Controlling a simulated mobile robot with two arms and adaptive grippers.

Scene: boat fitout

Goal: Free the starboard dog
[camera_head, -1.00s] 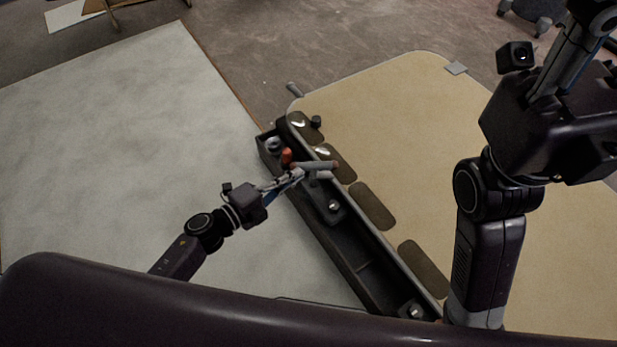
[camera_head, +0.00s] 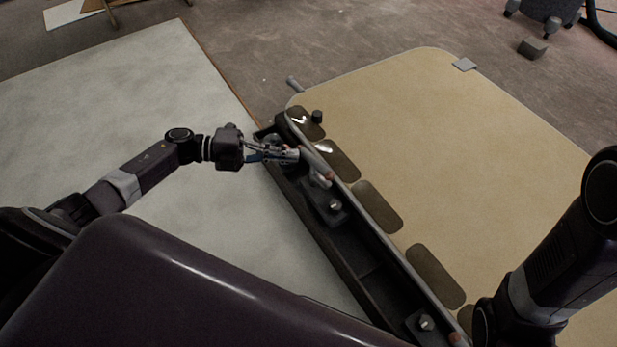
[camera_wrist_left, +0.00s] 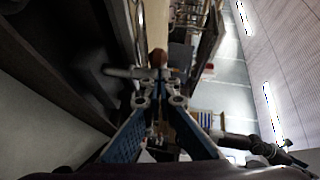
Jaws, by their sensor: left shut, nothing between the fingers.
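The tan hatch panel (camera_head: 440,150) has a long dark trough (camera_head: 350,262) along its left edge. Near the trough's far end a grey handle bar (camera_head: 315,163) with a reddish tip lies roughly along the trough. My left gripper (camera_head: 296,155) is at this bar's far end, shut and empty. In the left wrist view the blue-padded fingers (camera_wrist_left: 160,98) meet just short of a grey bar (camera_wrist_left: 122,72) with a red-brown knob (camera_wrist_left: 157,58). I cannot tell whether they touch it. My right gripper is out of view. Which dog is starboard is not marked.
A second fitting (camera_head: 425,323) sits at the trough's near end. Dark oval pads (camera_head: 377,206) line the panel edge. A pale board (camera_head: 110,110) lies left of the trough.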

